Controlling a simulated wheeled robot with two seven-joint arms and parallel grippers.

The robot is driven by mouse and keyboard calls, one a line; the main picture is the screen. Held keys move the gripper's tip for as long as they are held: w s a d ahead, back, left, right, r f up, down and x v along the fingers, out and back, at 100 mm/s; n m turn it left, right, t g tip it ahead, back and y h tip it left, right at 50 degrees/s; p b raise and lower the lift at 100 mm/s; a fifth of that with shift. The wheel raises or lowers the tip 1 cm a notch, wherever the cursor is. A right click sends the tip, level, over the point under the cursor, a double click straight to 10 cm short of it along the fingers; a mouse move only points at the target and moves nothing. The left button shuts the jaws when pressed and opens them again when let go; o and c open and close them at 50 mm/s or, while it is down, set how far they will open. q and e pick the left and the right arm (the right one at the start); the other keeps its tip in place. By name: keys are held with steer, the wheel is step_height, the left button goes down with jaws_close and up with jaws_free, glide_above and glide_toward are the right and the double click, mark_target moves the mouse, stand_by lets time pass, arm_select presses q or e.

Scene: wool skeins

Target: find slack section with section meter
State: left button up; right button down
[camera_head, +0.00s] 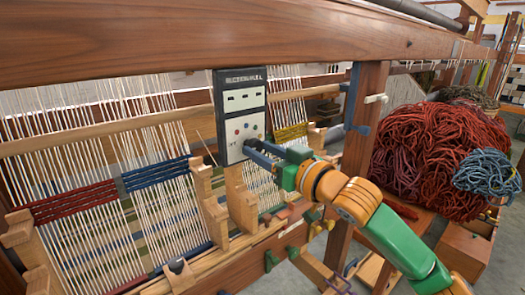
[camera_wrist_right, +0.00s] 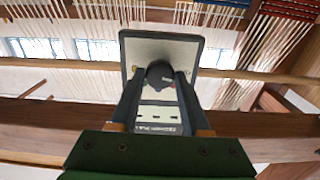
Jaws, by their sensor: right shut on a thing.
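The section meter (camera_head: 240,115) is a dark upright box with a pale face, small windows and coloured dots. It is in front of the warp, between the blue-banded section (camera_head: 157,190) and the yellow-banded section (camera_head: 289,133). A red-banded section (camera_head: 75,203) is at the left. My right gripper (camera_head: 256,149) is shut on the meter near its lower face. In the wrist view the fingers close around a dark round knob on the meter (camera_wrist_right: 185,50). I cannot tell whether the meter touches the threads. My left gripper is not in view.
A thick wooden loom beam (camera_head: 200,38) crosses above the meter. Wooden posts (camera_head: 242,203) stand below it. A loom upright (camera_head: 362,120) is right of the gripper. Red wool (camera_head: 425,145) and blue wool (camera_head: 485,172) are heaped at the right.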

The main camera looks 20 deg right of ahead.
steer(key=m+p, duration=0.1)
steer(key=m, duration=0.3)
steer(key=shift+r+p, duration=0.1)
steer(key=shift+p, duration=0.2)
steer(key=shift+m+p, duration=0.9)
steer(key=shift+m, duration=0.8)
steer(key=shift+c, duration=1.8)
jaws_free()
